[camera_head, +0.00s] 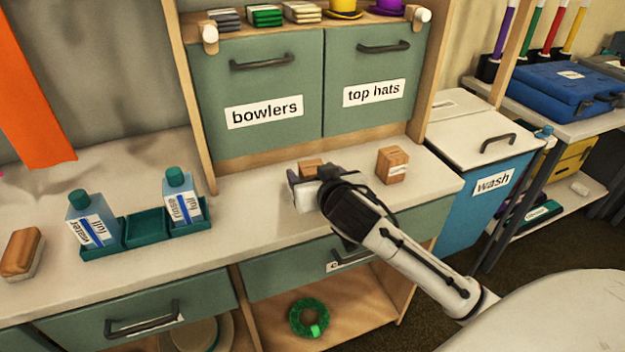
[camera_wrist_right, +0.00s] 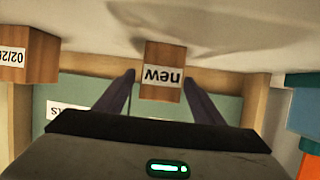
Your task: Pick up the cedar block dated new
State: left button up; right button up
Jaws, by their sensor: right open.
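The cedar block labelled "new" (camera_wrist_right: 163,56) is in the middle of the right wrist view, with its label upside down there. In the head view a cedar block (camera_head: 311,168) shows on the counter, partly hidden behind my right gripper (camera_head: 306,190). In the wrist view my right gripper (camera_wrist_right: 159,80) is open, with one finger on each side of the "new" block and gaps beside it. A second cedar block (camera_head: 392,166) stands to the right on the counter; in the wrist view its label (camera_wrist_right: 12,58) starts "02/2". My left gripper is not in view.
A teal caddy (camera_head: 148,229) holds a "water" bottle (camera_head: 92,222) and a "rinse" bottle (camera_head: 181,196). A brush (camera_head: 21,254) lies at far left. Cupboard doors labelled "bowlers" (camera_head: 264,111) and "top hats" (camera_head: 374,92) stand behind the blocks. The counter between caddy and gripper is clear.

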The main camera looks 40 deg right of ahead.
jog(key=shift+w, duration=0.1)
jog(key=c, duration=1.1)
jog(key=shift+c, duration=0.2)
